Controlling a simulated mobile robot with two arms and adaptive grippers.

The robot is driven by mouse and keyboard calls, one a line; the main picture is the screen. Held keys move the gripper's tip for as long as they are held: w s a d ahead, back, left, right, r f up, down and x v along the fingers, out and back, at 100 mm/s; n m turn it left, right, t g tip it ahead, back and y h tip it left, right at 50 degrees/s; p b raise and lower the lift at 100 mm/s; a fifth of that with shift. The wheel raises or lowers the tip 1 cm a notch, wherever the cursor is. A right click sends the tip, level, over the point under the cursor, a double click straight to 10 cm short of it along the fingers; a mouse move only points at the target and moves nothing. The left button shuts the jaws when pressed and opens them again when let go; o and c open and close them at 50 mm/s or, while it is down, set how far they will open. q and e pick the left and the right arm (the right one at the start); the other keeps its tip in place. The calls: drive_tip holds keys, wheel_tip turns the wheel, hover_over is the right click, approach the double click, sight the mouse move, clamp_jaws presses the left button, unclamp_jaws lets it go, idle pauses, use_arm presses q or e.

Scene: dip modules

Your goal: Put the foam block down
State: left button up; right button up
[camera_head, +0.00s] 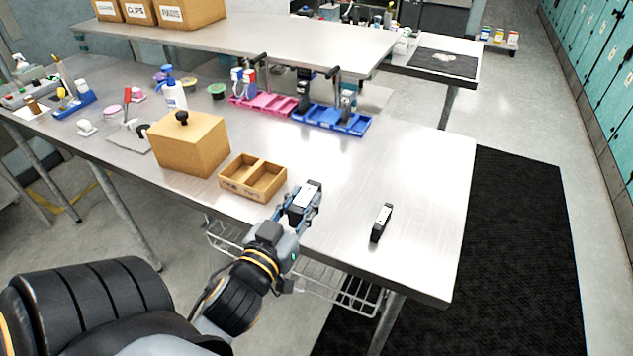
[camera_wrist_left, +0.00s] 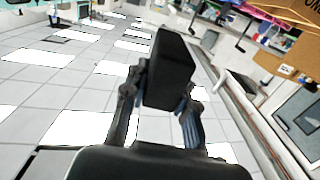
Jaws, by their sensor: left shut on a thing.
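The foam block (camera_head: 308,190) shows as a dark block with a pale top in the head view. My left gripper (camera_head: 303,203) is shut on it near the table's front edge, just right of the wooden two-compartment tray. In the left wrist view the block (camera_wrist_left: 170,70) looks black and stands up between the fingers of the left gripper (camera_wrist_left: 160,100). Whether its underside touches the table (camera_head: 405,150) cannot be told. My right gripper is not in view.
A small dark block with a pale top (camera_head: 381,222) stands to the right on the table. The wooden tray (camera_head: 243,190) and a brown box with a black knob (camera_head: 188,150) are to the left. Pink (camera_head: 262,104) and blue (camera_head: 330,121) bins are behind. The table's right part is mostly clear.

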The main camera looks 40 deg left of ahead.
use_arm(q)
drive_tip(key=shift+s+r+p, duration=0.35)
drive_tip(key=shift+s+p, duration=0.1)
drive_tip(key=shift+s, duration=0.3)
drive_tip(key=d+f+m+h, duration=0.3)
drive_tip(key=d+f+h, duration=0.1)
drive_tip(key=d, duration=0.8)
drive_tip(key=a+r+n+y, duration=0.1)
drive_tip(key=a, duration=0.3)
drive_tip(key=a+r+n+y, duration=0.1)
drive_tip(key=a, duration=0.3)
drive_tip(key=a+r+n+y, duration=0.1)
drive_tip(key=a+r+y, duration=0.1)
drive_tip(key=a, duration=0.2)
drive_tip(key=shift+s, duration=0.2)
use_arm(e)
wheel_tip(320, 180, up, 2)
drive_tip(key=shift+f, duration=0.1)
